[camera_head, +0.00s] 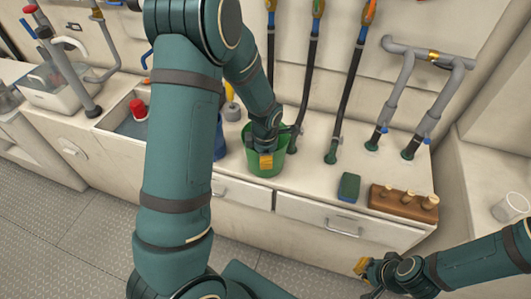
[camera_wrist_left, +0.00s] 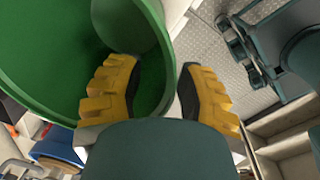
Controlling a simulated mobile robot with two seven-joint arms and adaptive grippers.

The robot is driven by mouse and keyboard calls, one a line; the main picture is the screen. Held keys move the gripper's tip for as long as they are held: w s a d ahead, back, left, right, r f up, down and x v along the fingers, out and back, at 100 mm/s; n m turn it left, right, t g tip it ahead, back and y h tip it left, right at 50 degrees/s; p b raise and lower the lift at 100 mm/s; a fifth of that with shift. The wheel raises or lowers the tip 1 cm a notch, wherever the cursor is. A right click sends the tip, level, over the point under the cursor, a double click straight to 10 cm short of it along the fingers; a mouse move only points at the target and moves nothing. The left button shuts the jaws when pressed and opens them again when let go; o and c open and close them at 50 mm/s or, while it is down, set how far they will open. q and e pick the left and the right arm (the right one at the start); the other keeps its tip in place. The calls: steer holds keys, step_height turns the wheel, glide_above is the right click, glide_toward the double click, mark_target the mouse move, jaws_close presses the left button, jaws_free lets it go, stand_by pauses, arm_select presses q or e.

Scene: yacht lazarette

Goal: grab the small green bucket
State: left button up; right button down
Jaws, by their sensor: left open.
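The small green bucket (camera_head: 281,160) stands on the white counter, partly hidden by my left arm. My left gripper (camera_head: 266,158) is at the bucket, pointing down. In the left wrist view the bucket (camera_wrist_left: 35,60) fills the upper left, its inside showing. My left gripper (camera_wrist_left: 158,68) is open there, with the bucket's wall between its yellow-padded fingers: the left finger over the inside, the right one outside. Whether either finger touches the wall is unclear. My right gripper (camera_head: 368,272) is at the lower right, in front of the counter; its jaw opening is unclear.
A dark green block (camera_head: 349,187) and a brown wooden block with pegs (camera_head: 403,203) lie right of the bucket. Dark upright tubes rise close behind it. A blue container (camera_head: 219,140) stands just left. A white cup (camera_head: 510,207) stands far right.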

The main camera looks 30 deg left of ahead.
arm_select(q)
step_height(320, 180, down, 2)
steer(key=shift+w+f, duration=0.1)
steer(key=shift+f, duration=0.05)
jaws_close()
stand_by(0.4)
